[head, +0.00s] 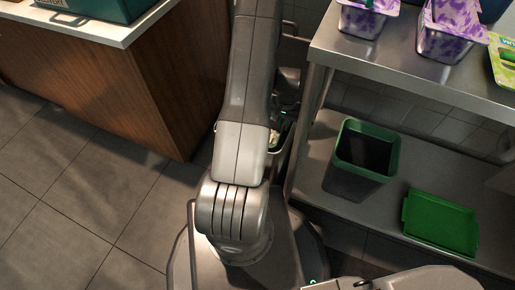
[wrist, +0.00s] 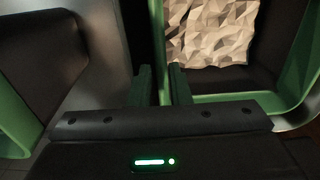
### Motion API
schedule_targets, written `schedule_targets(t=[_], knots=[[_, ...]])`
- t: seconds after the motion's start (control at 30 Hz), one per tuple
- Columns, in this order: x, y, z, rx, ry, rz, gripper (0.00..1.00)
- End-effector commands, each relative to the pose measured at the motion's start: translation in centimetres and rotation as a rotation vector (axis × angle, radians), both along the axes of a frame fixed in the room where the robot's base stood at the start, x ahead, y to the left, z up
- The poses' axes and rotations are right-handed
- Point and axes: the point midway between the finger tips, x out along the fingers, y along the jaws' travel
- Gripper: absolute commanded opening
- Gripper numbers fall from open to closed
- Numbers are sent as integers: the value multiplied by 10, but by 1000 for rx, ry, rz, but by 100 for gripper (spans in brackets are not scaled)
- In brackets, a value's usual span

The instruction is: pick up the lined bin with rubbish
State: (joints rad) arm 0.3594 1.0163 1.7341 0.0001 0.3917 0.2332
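The lined bin (wrist: 240,103) fills the right of the wrist view. It has a green rim, a dark inside and crumpled pale rubbish (wrist: 208,35) in it. My gripper (wrist: 162,75) has its two fingers close together, one on each side of the bin's near-left wall, and looks shut on it. Only a bit of the bin (head: 281,136) shows just right of the arm. I cannot tell whether it touches the floor.
A steel shelf unit (head: 420,88) stands close on the right, with purple-patterned tubs on top. Its lower shelf holds a green container (head: 367,150) and a green tray-like piece (head: 440,222). A wooden counter (head: 130,85) stands left. Tiled floor (head: 70,190) is clear at lower left.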

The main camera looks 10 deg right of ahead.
Motion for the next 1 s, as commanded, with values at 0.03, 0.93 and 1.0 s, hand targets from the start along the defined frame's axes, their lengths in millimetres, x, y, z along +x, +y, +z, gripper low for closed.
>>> schedule_targets(t=[0.03, 0.93, 1.0], knots=[[0, 0, -9, 1, 1, 0, 17], [0, 0, -71, -1, -1, 0, 3], [0, 0, -71, -1, -1, 0, 0]])
